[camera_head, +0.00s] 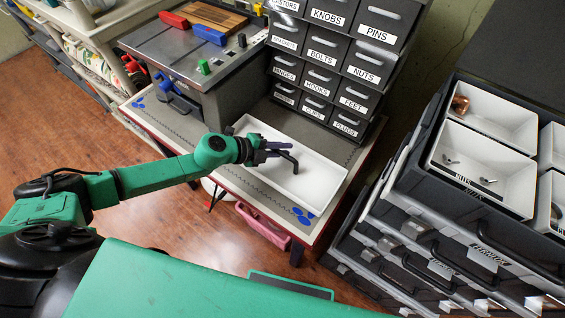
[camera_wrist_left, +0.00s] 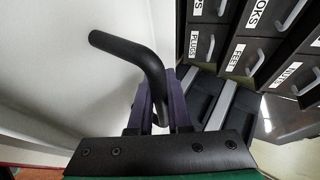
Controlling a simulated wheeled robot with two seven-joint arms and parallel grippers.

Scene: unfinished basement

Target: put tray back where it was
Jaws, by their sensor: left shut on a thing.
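A long, shallow white tray (camera_head: 322,178) lies on the workbench in front of the labelled drawer cabinet. My left gripper (camera_head: 274,151) is over the tray, shut on a black bent rod (camera_head: 292,161). In the left wrist view the rod (camera_wrist_left: 125,48) rises from between the purple fingers of my left gripper (camera_wrist_left: 162,100) and bends to the left, with a pale surface behind it. I cannot tell whether the rod is loose or fixed to the tray. The gripper and rod hide part of the tray's interior. My right gripper is not in view.
The dark drawer cabinet (camera_head: 322,57) stands close behind the tray. A grey machine or toolbox (camera_head: 222,85) stands to its left. A pink box (camera_head: 262,226) is below the bench. A tool chest (camera_head: 430,245) with white bins (camera_head: 485,160) stands at the right. Wooden floor shows at left.

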